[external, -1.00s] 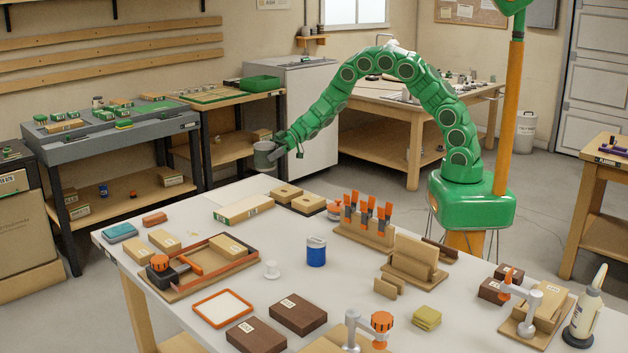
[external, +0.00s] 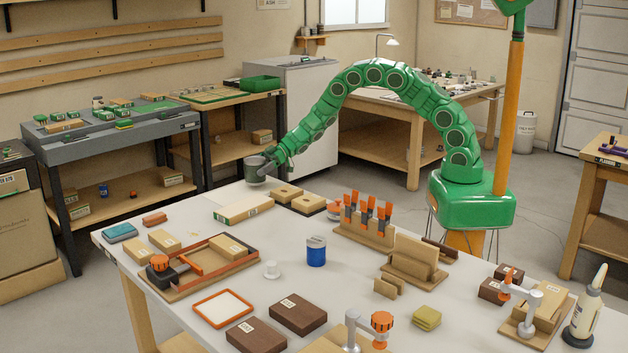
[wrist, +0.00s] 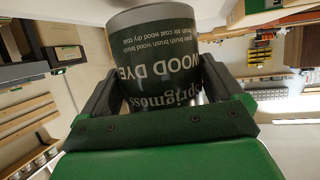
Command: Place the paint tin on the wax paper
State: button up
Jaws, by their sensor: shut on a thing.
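My gripper (external: 270,170) is shut on the paint tin (external: 254,172), a dark green and grey tin at the table's far edge. In the wrist view the paint tin (wrist: 160,55) sits between both fingers, its label reading "WOOD DYE" and upside down in that picture. In the external view the tin looks roughly upright; whether its base touches the table I cannot tell. A white sheet edged in orange (external: 222,308), which looks like the wax paper, lies flat and bare near the table's front left.
Dark brown blocks (external: 298,314) lie right of the white sheet. A rack of orange-handled tools (external: 366,222) stands at the right.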

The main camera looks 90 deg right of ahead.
jog(key=shift+f, duration=0.95)
jog(key=shift+f, duration=0.1)
jog(key=o, duration=1.1)
jog(key=shift+s+d+r, duration=0.1)
jog(key=shift+s+r, duration=0.05)
jog(key=shift+r, duration=0.05)
jog(key=v, duration=1.1)
jog(key=shift+s, duration=0.3)
jog(key=shift+d+r, duration=0.1)
